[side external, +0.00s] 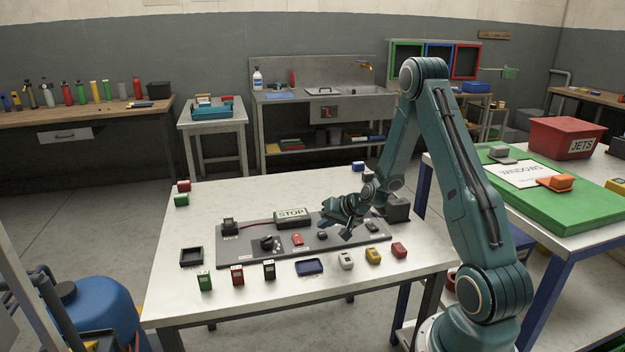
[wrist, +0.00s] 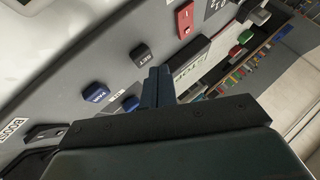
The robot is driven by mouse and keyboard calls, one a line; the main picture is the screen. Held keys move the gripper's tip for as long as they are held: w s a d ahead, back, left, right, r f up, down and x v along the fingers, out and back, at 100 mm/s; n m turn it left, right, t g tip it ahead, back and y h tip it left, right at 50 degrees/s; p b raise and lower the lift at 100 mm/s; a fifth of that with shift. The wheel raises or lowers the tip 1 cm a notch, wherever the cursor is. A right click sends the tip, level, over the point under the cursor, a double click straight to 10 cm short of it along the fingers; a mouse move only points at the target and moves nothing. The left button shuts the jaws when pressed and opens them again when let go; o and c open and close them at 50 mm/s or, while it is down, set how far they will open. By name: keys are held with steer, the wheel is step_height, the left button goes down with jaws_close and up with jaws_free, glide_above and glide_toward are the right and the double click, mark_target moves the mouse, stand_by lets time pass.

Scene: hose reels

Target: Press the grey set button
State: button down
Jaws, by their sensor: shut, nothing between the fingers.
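The grey set button (wrist: 141,54) is a small dark grey raised block on the grey panel (wrist: 112,30), with a SET label beside it in the wrist view. In the side view a dark block on the panel (side external: 262,262), right of a red one, appears to be this button (side external: 322,235). My gripper (wrist: 158,72) is shut and empty. Its fingertips show just right of and below the button in the wrist view.
A red switch (wrist: 185,18) and a blue button (wrist: 95,92) flank the set button. A STOP box (side external: 292,215) stands behind on the panel. Several coloured blocks and a blue tray (side external: 310,267) line the table front (side external: 210,315).

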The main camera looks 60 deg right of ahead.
mark_target(325, 235)
steer(key=shift+f, duration=0.85)
stand_by(1.4)
steer(key=shift+r, duration=0.8)
steer(key=shift+r, duration=0.1)
steer(key=shift+r, duration=2.45)
